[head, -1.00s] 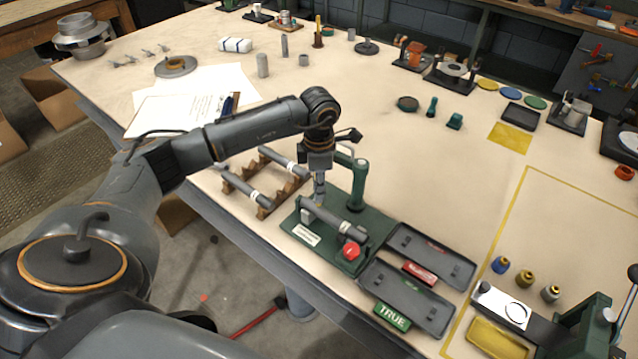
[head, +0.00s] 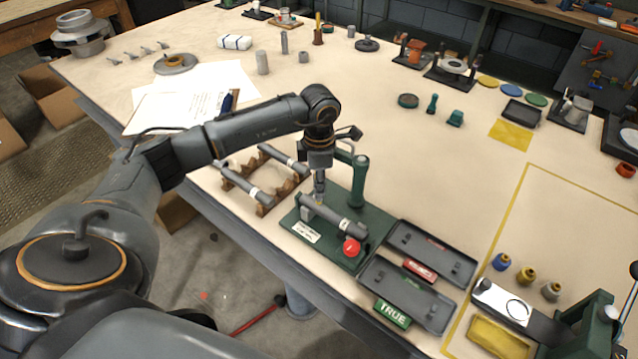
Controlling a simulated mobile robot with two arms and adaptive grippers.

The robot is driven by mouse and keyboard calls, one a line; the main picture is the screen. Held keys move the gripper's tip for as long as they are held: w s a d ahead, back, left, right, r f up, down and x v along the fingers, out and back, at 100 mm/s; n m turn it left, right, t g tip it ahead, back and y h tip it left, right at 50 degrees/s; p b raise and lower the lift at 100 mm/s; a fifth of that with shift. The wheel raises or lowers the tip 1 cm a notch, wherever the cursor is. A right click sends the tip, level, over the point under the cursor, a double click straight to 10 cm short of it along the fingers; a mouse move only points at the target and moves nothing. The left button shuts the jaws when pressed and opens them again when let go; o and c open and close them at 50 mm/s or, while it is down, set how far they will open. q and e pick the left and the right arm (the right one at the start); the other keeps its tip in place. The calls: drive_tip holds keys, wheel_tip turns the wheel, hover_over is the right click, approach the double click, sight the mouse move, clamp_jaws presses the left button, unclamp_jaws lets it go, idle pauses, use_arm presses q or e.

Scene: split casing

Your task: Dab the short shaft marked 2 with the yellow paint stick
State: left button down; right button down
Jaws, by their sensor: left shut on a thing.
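My left gripper (head: 318,194) points down at the green fixture (head: 372,232) near the table's front edge. Its jaws are closed on the grey shaft (head: 338,219) that lies in this fixture, at the shaft's far left part; the fingertips are small and partly hidden. This shaft carries a white band. Two more grey shafts, a near one (head: 243,184) and a far one (head: 284,160), lie on a brown notched rack, each with a white band. I cannot read any numbers. A yellow upright stick (head: 318,22) stands in a brown holder at the back. My right gripper is not in view.
A green post (head: 360,182) and a red knob (head: 352,248) stand on the fixture. Two dark trays, with a red sign and a green TRUE sign (head: 393,313), lie to its right. Several small bottles stand at the right. The table's middle is mostly clear.

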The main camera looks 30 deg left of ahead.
use_arm(q)
drive_tip(key=shift+f, duration=0.3)
idle(0.6)
drive_tip(key=shift+s+f+b, duration=0.1)
drive_tip(key=shift+f+b, duration=0.05)
drive_tip(key=shift+b, duration=0.3)
idle(1.0)
drive_tip(key=shift+r+p, duration=0.45)
drive_tip(key=shift+r, duration=0.3)
drive_tip(key=shift+r+p, duration=1.25)
drive_tip(key=shift+r, duration=1.15)
drive_tip(key=shift+f, duration=0.1)
